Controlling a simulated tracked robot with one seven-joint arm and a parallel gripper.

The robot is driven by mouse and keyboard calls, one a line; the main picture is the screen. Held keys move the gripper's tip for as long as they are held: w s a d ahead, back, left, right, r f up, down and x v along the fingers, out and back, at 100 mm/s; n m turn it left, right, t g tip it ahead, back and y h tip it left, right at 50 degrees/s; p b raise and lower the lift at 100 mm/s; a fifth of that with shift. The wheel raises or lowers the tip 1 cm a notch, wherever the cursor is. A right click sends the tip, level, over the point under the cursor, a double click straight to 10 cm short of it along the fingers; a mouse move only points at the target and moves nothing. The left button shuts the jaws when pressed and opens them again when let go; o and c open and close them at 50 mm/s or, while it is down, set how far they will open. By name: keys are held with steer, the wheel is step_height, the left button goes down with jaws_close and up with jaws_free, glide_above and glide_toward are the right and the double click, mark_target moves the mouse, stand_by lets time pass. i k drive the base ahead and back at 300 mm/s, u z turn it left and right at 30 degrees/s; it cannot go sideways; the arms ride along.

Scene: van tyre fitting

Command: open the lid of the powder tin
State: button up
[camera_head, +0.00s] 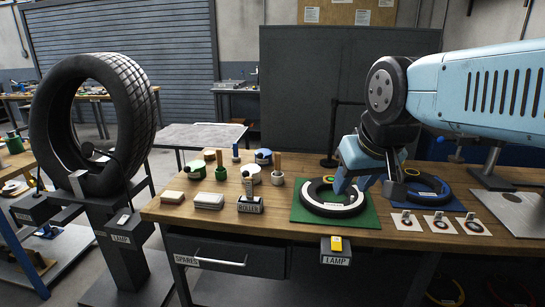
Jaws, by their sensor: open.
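Several small round tins stand at the back left of the wooden bench. My gripper (350,184) is open, with blue fingers pointing down over the black ring on the green mat (308,216). It is to the right of the tins and apart from them. Its fingertips partly hide the ring.
A blue mat (440,203) with another ring and several white cards (440,222) lie at right. A large tyre (95,120) stands on a post at left. A lamp switch (336,246) is on the front edge.

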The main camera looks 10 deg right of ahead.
mark_target(262, 151)
steer(key=k, duration=0.8)
steer(key=u, duration=0.15)
steer(key=i, duration=0.9)
steer(key=z, duration=0.15)
steer(key=k, duration=0.6)
steer(key=u, duration=0.45)
steer(key=i, duration=1.5)
steer(key=z, duration=0.55)
